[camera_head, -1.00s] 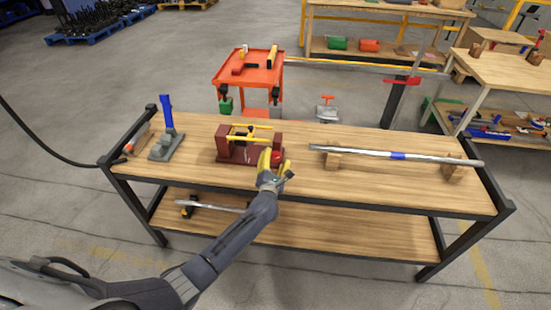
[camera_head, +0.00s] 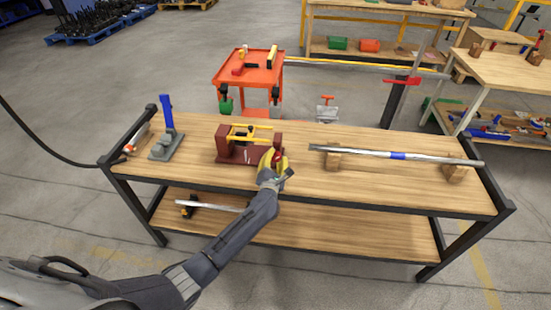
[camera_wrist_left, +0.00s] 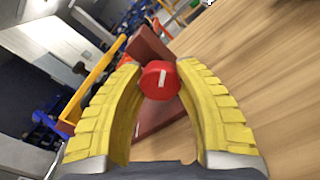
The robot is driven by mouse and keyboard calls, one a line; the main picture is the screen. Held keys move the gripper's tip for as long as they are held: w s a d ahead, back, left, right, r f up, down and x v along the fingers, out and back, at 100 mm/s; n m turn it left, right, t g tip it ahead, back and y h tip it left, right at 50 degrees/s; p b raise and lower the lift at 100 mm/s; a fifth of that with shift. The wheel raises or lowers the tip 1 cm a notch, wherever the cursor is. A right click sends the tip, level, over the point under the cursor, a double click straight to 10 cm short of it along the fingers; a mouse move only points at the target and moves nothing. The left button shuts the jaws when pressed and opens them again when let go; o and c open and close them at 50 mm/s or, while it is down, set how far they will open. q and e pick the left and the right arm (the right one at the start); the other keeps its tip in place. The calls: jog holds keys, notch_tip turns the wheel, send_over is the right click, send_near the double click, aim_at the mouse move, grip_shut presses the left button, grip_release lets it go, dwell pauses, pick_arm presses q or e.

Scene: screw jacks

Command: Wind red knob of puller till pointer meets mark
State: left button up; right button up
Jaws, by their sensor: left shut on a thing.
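The puller (camera_head: 228,152) is a dark red frame with a yellow bar (camera_head: 240,137) across its top, standing on the bench left of centre. Its red knob (camera_head: 278,155) is at the right end and shows in the left wrist view (camera_wrist_left: 160,80) with a white line on its face. My left gripper (camera_head: 275,161) has its yellow fingers shut on the knob, one on each side; they also show in the left wrist view (camera_wrist_left: 160,92). The pointer and mark are too small to tell apart. My right gripper is not in view.
A blue-handled grey tool (camera_head: 167,130) stands on the bench at the left. A long metal bar (camera_head: 385,154) rests on wooden blocks at the right. Bare bench top (camera_head: 330,185) lies right of my gripper. An orange cart (camera_head: 232,72) stands behind the bench.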

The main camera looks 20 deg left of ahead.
pick_arm(q)
jog(key=shift+m, duration=2.7)
jog(key=shift+c, duration=0.2)
jog(key=o, duration=1.3)
jog(key=shift+f+n, duration=0.1)
jog(key=shift+n, duration=0.2)
